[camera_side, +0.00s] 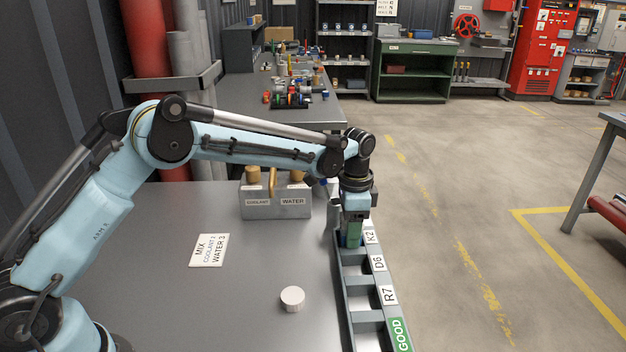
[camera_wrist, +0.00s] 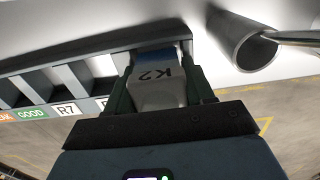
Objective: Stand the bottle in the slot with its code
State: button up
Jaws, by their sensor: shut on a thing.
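My gripper (camera_side: 353,235) points down over the far end of the slotted rack (camera_side: 359,292), beside the K2 label (camera_side: 370,237). It is shut on a pale bottle (camera_wrist: 158,88) that bears the code K2, seen upside down between the fingers in the wrist view. A blue part (camera_wrist: 152,56) shows beyond the bottle. The rack's labels run K2, D6 (camera_side: 379,263), R7 (camera_side: 389,294) and a green GOOD (camera_side: 399,334). My gripper hides most of the K2 slot, so I cannot tell how deep the bottle sits in it. The slots at D6 and R7 look empty.
A caddy (camera_side: 276,207) marked COOLANT and WATER stands left of my gripper. A MIX card (camera_side: 209,250) and a white round cap or puck (camera_side: 292,298) lie on the grey table (camera_side: 230,315). A hollow grey tube (camera_wrist: 243,44) shows in the wrist view.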

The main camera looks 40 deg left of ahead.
jog(key=shift+f, duration=1.4)
jog(key=o, duration=1.2)
jog(key=shift+o, duration=0.2)
jog(key=shift+r, duration=0.1)
jog(key=shift+o, duration=0.4)
jog(key=shift+r, duration=4.2)
